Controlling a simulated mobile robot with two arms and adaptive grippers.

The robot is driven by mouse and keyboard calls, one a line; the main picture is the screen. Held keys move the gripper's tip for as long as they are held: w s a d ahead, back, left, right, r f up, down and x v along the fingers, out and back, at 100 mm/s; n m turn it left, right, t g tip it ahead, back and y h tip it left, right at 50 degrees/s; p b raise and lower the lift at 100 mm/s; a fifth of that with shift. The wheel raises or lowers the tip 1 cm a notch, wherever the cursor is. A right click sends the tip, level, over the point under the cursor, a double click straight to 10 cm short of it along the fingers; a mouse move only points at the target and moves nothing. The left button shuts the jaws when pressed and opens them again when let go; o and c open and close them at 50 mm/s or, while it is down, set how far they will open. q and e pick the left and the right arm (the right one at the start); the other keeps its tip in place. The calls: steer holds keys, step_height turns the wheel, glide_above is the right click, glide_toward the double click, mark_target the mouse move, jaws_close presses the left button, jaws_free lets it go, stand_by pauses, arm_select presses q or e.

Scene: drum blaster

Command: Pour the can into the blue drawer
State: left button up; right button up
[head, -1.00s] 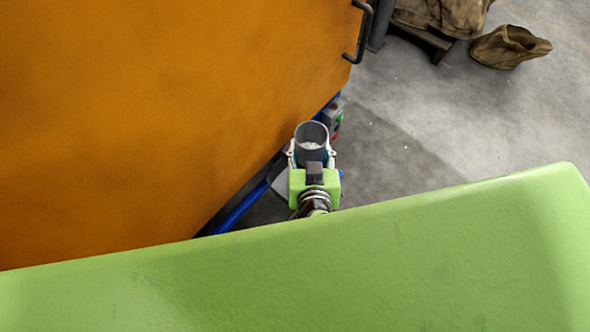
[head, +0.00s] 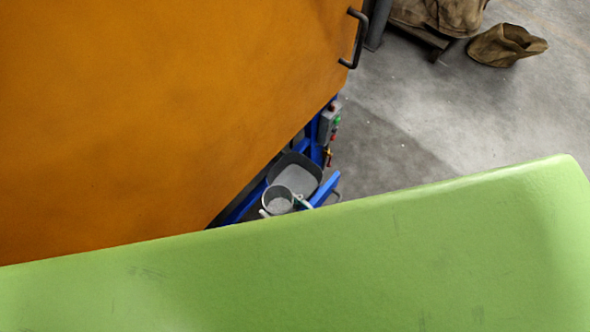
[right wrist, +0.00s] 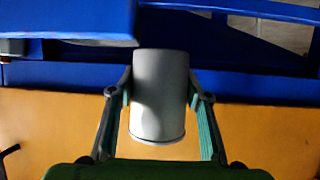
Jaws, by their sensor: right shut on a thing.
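The grey can (head: 278,199) stands upright with its open top facing the head camera, and pale grains show inside. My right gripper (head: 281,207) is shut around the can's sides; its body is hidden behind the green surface. The blue drawer (head: 324,189) is open below the orange panel, and a dark grey tray (head: 297,176) shows inside it. The can is in front of and beside the tray, overlapping its near left part in the head view. In the right wrist view, both fingers of my right gripper (right wrist: 160,88) hold the can (right wrist: 160,100). My left gripper is out of view.
A large orange panel (head: 150,110) with a dark handle (head: 356,40) fills the left. My green body part covers the bottom. A control box (head: 328,124) is beside the blue frame. Brown sacks (head: 506,45) lie at top right. The grey floor between is clear.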

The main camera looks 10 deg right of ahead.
steer(key=shift+n, duration=0.3)
steer(key=v, duration=0.2)
steer(key=p+v, duration=0.1)
steer(key=v, duration=0.2)
steer(key=shift+w+d+r, duration=0.1)
steer(key=shift+w+d, duration=0.1)
steer(key=shift+d, duration=0.05)
steer(key=shift+w+g+y+p, duration=0.1)
steer(key=shift+g+y+p, duration=0.2)
steer(key=shift+g+p, duration=0.2)
